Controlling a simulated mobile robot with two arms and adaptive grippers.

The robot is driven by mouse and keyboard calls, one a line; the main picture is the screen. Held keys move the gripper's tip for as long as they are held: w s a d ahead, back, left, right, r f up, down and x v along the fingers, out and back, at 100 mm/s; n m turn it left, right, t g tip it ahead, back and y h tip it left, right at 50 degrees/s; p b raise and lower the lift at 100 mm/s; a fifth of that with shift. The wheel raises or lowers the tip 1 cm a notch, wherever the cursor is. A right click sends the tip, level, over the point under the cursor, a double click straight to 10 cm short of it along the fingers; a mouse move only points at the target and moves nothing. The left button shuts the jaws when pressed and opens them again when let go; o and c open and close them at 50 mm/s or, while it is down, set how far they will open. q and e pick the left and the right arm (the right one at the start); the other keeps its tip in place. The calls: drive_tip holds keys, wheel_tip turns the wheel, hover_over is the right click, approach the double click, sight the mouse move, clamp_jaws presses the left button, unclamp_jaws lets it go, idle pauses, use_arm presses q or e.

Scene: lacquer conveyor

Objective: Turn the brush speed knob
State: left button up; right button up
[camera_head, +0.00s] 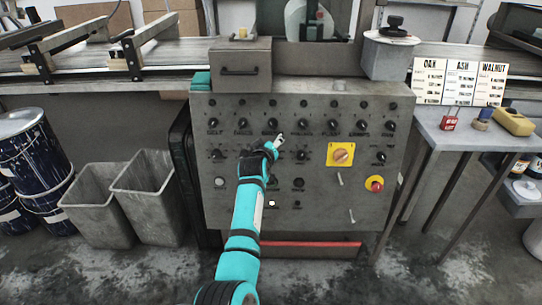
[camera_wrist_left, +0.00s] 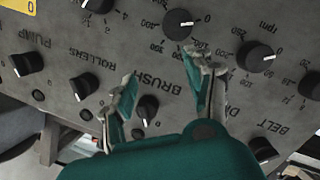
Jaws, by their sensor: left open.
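The grey control panel (camera_head: 320,110) fills the middle of the head view, with rows of black knobs. My left gripper (camera_head: 278,142) is in front of its upper middle, covering part of the second knob row. In the left wrist view the panel is upside down. My left gripper (camera_wrist_left: 166,70) is open and empty, its fingers apart on either side of the BRUSH label (camera_wrist_left: 150,86). A black knob (camera_wrist_left: 147,108) sits by that label, between the fingers. A dial knob with numbers (camera_wrist_left: 178,25) lies beyond the fingertips, apart from them. Which one sets brush speed is not certain.
Other knobs crowd around, including a dial marked rpm (camera_wrist_left: 255,57). A yellow-plated switch (camera_head: 341,154) and red stop button (camera_head: 375,184) are to the right. Grey bins (camera_head: 145,190) and paint drums (camera_head: 25,150) stand left; a side table (camera_head: 470,128) stands right.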

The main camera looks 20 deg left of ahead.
use_arm(q)
drive_tip(key=shift+r, duration=2.25)
